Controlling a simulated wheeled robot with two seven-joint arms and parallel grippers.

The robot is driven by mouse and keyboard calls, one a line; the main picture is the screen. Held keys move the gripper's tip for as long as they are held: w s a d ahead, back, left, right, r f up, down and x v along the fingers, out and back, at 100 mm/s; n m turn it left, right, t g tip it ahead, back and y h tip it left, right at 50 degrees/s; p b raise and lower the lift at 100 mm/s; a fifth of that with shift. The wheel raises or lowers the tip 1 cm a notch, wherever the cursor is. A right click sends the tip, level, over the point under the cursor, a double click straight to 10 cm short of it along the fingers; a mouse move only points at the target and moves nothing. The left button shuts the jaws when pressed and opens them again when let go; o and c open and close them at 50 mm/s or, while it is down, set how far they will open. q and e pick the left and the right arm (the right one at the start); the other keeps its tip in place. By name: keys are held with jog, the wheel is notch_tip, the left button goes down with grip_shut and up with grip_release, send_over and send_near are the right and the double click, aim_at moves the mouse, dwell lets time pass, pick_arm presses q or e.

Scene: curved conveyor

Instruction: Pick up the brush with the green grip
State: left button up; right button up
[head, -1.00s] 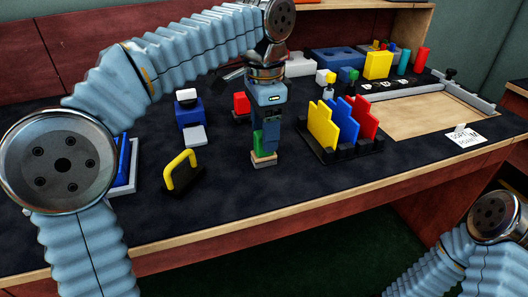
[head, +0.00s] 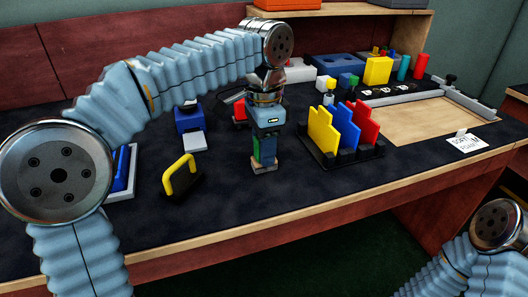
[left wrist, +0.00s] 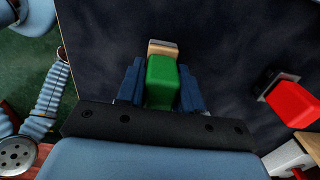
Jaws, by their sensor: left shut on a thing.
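The brush with the green grip (head: 257,151) stands upright on the dark table top, its pale base (head: 262,169) low at the table surface. My left gripper (head: 265,152) points down from above and is shut on the green grip, with one blue finger on each side. In the left wrist view the green grip (left wrist: 163,80) sits between the two fingers (left wrist: 161,88), and the tan-grey base shows beyond it. I cannot tell whether the base touches the table. My right gripper is out of view; only part of my right arm shows at lower right.
A yellow-handled black tool (head: 181,173) stands to the left. A black rack (head: 342,157) with yellow, blue and red plates stands to the right. A red-gripped thing (left wrist: 292,103) lies near the gripper. A blue block (head: 188,119) stands behind left. The front table strip is clear.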

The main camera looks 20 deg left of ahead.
pick_arm(q)
notch_tip(320, 180, up, 3)
jog(key=shift+f+p, duration=0.1)
jog(key=shift+p, duration=0.4)
jog(key=s+d+r, duration=0.1)
jog(key=s+r, duration=0.9)
jog(key=s, duration=0.4)
jog(key=shift+p, duration=0.3)
